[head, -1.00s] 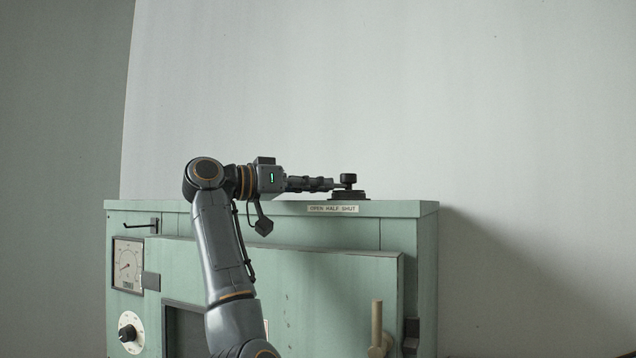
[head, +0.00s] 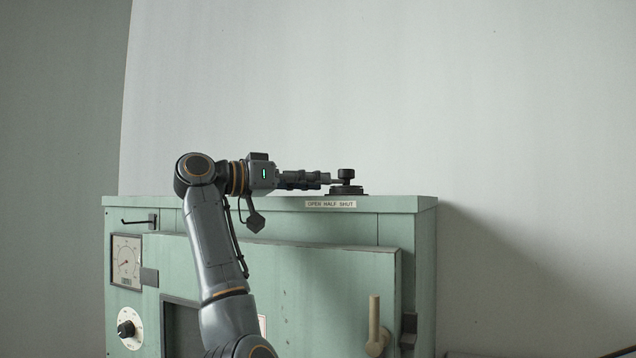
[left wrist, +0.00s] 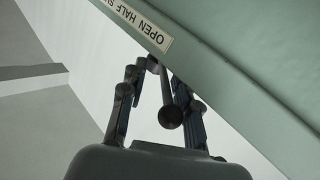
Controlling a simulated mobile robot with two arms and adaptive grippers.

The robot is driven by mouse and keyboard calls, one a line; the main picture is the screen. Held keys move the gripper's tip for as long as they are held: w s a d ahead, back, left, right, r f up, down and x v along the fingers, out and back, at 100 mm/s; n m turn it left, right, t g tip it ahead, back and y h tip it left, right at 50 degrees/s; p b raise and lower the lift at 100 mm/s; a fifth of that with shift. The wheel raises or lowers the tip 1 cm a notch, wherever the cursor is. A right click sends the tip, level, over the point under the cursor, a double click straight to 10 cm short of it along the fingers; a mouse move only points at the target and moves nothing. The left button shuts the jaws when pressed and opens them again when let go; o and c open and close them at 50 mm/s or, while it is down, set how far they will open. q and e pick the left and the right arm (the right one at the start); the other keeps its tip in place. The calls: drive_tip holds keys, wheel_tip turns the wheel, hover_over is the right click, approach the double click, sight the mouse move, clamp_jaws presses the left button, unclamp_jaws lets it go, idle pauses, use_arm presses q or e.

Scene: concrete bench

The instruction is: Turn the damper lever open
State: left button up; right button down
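The damper lever's black hub and round base (head: 347,190) stand on top of a green cabinet. In the left wrist view, the lever's bar with a dark round knob (left wrist: 170,116) lies between the two fingers of my left gripper (left wrist: 158,78). The fingers are apart, with visible gaps beside the knob. In the head view, my left gripper (head: 328,180) reaches in from the left, level with the hub, and its fingers hide most of the bar. A label reading OPEN HALF SHUT (head: 331,204) is below the base. My right gripper is not in view.
The green cabinet (head: 415,203) has a front door with a tan upright handle (head: 375,325), a gauge (head: 126,262) and a dial knob (head: 129,329). A small dark hook (head: 138,222) sticks out at upper left. The space above the cabinet is free.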

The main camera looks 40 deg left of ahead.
use_arm(q)
drive_tip(key=v, duration=1)
drive_tip(key=shift+s+a, duration=0.2)
